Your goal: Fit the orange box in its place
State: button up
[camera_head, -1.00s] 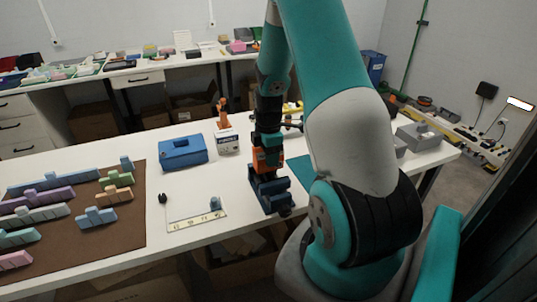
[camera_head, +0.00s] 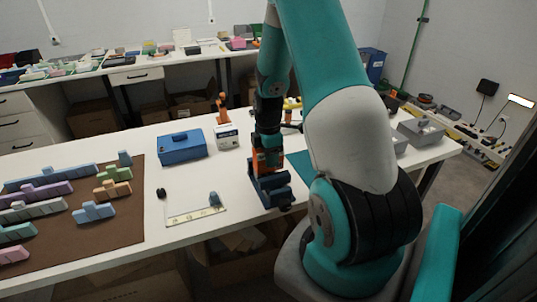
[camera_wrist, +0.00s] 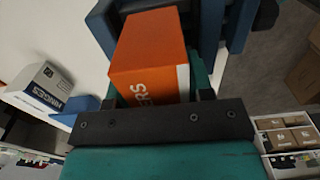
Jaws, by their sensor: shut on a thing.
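In the head view only a little of the box's orange shows among my gripper's parts. A dark blue holder (camera_head: 271,190) stands on the white table directly below. In the wrist view dark blue walls (camera_wrist: 112,25) lie on both sides of the box's far end. I cannot tell how deep the box is in the holder.
A blue case (camera_head: 183,148) and a white lettered box (camera_head: 227,138) with an orange object on top stand to the left. A white card (camera_head: 195,212) lies front left. A brown mat (camera_head: 125,230) holds several coloured blocks. Grey bins (camera_head: 420,132) are at right.

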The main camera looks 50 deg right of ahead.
jog(key=shift+f+b, duration=0.9)
jog(key=shift+f, duration=0.6)
jog(key=o, duration=1)
jog(key=shift+r, duration=0.1)
jog(key=shift+o, duration=0.2)
jog(key=shift+r, duration=0.1)
jog(key=shift+w+r, duration=0.1)
notch_tip(320, 180, up, 17)
